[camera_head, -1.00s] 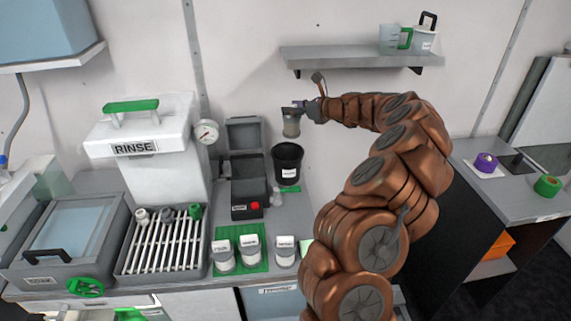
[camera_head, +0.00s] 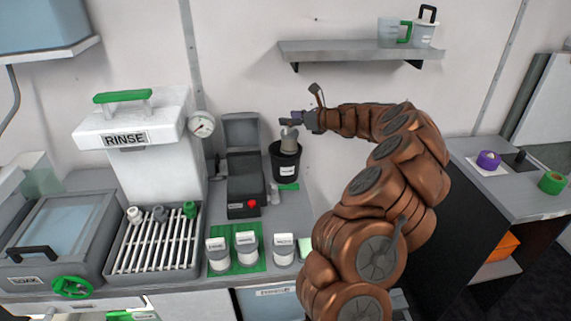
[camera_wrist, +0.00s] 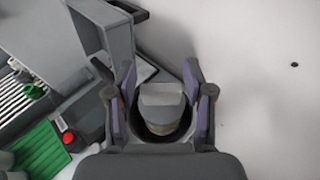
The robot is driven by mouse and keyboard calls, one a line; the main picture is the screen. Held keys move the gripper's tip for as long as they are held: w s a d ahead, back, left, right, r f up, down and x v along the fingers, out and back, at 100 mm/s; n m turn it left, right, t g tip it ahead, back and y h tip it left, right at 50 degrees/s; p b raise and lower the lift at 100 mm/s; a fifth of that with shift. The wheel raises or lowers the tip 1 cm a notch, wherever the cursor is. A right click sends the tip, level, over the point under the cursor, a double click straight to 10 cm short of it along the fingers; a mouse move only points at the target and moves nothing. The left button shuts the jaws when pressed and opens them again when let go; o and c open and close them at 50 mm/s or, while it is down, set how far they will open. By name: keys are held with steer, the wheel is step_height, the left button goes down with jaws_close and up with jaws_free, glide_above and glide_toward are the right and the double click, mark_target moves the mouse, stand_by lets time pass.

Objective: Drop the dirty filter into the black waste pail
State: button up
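The dirty filter (camera_head: 289,141), a small grey-capped cylinder with a dull brownish body, sits in the mouth of the black waste pail (camera_head: 286,168), its top above the rim. In the wrist view the filter (camera_wrist: 162,98) lies between my fingers, with the dark pail rim (camera_wrist: 201,122) around its lower part. My gripper (camera_head: 290,120) is just above the pail. Its purple-padded fingers (camera_wrist: 160,88) are spread, with a gap on each side of the filter. The filter's lower end is hidden inside the pail.
A grey open-lidded box with a red button (camera_head: 252,203) stands left of the pail. Labelled jars (camera_head: 246,246) stand in front, some on a green mat. A RINSE unit (camera_head: 135,140) and rack are at left. A wall shelf (camera_head: 360,50) hangs above.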

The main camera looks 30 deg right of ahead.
steer(key=o, duration=0.3)
steer(key=v, duration=1.2)
stand_by(0.4)
